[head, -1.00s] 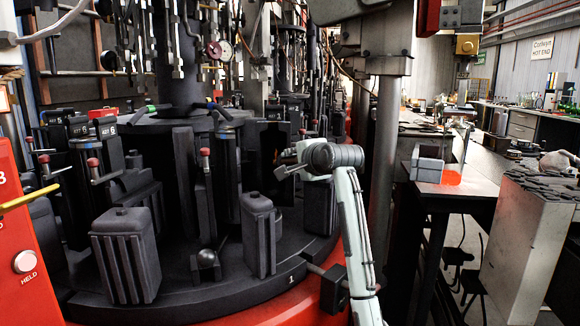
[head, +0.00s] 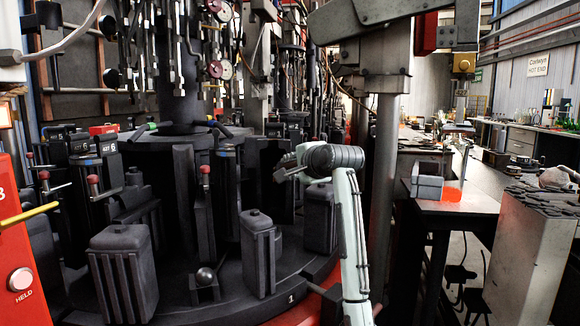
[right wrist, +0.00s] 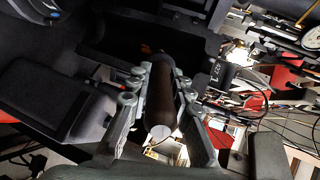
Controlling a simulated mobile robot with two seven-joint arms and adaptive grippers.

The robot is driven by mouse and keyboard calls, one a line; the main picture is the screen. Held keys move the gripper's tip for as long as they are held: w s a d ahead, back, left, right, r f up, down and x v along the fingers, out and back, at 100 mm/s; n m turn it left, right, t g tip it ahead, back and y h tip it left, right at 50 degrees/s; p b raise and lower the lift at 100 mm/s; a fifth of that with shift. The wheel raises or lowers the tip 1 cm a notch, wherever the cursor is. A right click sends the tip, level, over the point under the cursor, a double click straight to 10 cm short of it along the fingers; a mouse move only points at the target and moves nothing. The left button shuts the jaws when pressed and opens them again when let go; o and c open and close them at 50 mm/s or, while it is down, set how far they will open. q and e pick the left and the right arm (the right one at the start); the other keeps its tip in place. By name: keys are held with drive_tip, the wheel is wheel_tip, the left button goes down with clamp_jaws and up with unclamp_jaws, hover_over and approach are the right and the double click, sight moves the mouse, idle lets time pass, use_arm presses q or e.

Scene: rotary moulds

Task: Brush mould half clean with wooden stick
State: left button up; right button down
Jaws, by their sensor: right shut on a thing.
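My right gripper (head: 283,172) is in front of the dark rotary mould machine, beside an open mould (head: 264,158). In the right wrist view its fingers (right wrist: 156,95) are shut on a dark brown rounded rod with a pale end (right wrist: 160,100), seemingly the wooden stick. Beyond its tip is the dark hollow of a mould half (right wrist: 100,35), with a small orange patch inside. I cannot tell whether the stick touches it. In the head view the stick is hardly visible. My left gripper is out of view.
Dark mould blocks stand on the machine's round deck, at the front left (head: 124,275), centre (head: 258,252) and beside my right arm (head: 319,218). Red-knobbed levers (head: 205,172) rise between them. A grey column (head: 386,150) and a bench (head: 455,200) stand at the right.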

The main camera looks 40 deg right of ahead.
drive_tip(key=shift+f+b, duration=0.65)
drive_tip(key=shift+f, duration=2.5)
drive_tip(key=shift+r+p, duration=0.95)
drive_tip(key=shift+r, duration=2.85)
wheel_tip(320, 180, down, 8)
drive_tip(key=b, duration=0.2)
drive_tip(key=shift+r, duration=0.25)
drive_tip(key=shift+d, duration=0.1)
drive_tip(key=shift+s+a+p, duration=1)
drive_tip(key=shift+s+a, duration=1.05)
drive_tip(key=shift+a, duration=0.1)
